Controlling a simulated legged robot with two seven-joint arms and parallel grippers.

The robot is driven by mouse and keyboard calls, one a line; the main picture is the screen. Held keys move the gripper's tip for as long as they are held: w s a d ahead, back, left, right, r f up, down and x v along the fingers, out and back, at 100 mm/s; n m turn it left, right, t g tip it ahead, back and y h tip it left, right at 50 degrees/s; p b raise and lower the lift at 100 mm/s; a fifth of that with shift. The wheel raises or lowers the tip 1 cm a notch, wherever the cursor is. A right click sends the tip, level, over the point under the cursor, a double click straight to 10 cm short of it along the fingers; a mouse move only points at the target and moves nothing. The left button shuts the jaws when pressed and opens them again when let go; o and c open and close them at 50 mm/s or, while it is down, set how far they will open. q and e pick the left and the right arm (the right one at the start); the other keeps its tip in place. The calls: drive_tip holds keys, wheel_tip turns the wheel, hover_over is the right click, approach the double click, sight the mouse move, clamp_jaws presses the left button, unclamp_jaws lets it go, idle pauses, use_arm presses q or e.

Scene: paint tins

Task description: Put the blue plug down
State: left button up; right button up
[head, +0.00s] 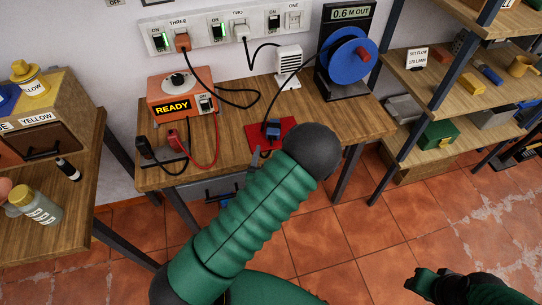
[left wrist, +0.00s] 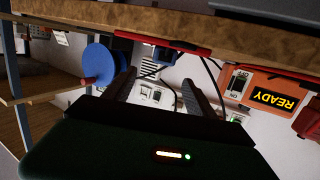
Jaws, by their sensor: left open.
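The blue plug (head: 273,128) sits on the red mat (head: 288,124) near the front of the wooden bench, with a cable rising behind it. In the left wrist view, which is upside down, a dark blue shape at the mat's edge looks like the plug (left wrist: 138,37). My left gripper (head: 255,156) is mostly hidden behind my green arm, just in front of the bench edge below the mat. In the wrist view its two fingers (left wrist: 160,82) are apart with nothing between them. The plug is apart from them. My right gripper (head: 425,283) is low at the right, its fingers unclear.
An orange READY box (head: 181,103) with red and black leads stands left of the mat. A blue cable reel (head: 345,62), a small white unit (head: 289,64) and a wall socket strip (head: 205,36) are behind. Shelves (head: 440,80) stand right. Bare bench lies right of the mat.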

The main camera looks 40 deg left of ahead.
use_arm(q)
drive_tip(key=s+d+f+m+g+h, duration=0.1)
drive_tip(key=s+d+f+g+h, duration=0.15)
drive_tip(key=d+g+h, duration=0.45)
drive_tip(key=s+d+r+m+g, duration=0.2)
drive_tip(key=s, duration=0.3)
drive_tip(key=s+d+r+m+g, duration=0.1)
drive_tip(key=s+r+m+g, duration=0.1)
drive_tip(key=s, duration=0.4)
drive_tip(key=shift+d+r+g, duration=0.35)
drive_tip(key=shift+r+g, duration=0.05)
